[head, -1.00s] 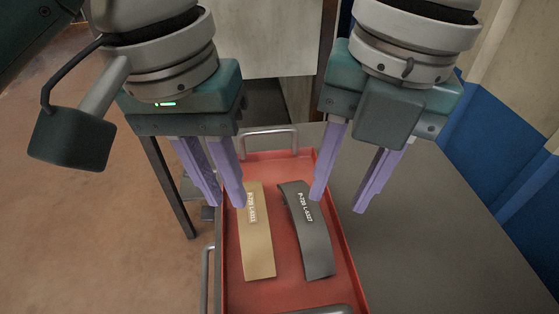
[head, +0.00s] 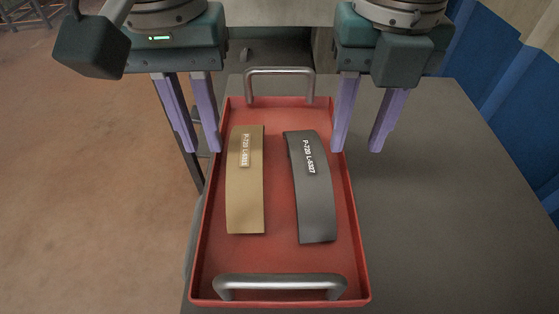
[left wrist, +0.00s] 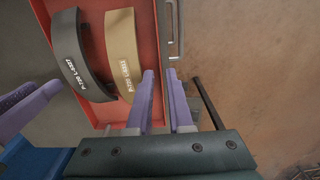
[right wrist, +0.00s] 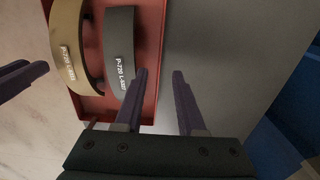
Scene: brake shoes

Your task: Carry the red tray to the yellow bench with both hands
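The red tray (head: 280,262) lies on a dark grey table, with a metal bar handle at its far end (head: 279,72) and another at its near end (head: 280,283). A tan brake shoe (head: 246,190) and a dark grey brake shoe (head: 314,200) lie side by side in it, both labelled. My left gripper (head: 203,151) is open and empty above the tray's left edge; in the left wrist view (left wrist: 163,75) its fingers are apart. My right gripper (head: 357,151) is open and empty above the tray's right edge; in the right wrist view (right wrist: 160,72) its fingers are apart.
The dark grey table (head: 440,220) is bare to the right of the tray. Brown floor (head: 80,210) lies to the left. A blue panel (head: 500,60) stands at the right. No yellow bench shows.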

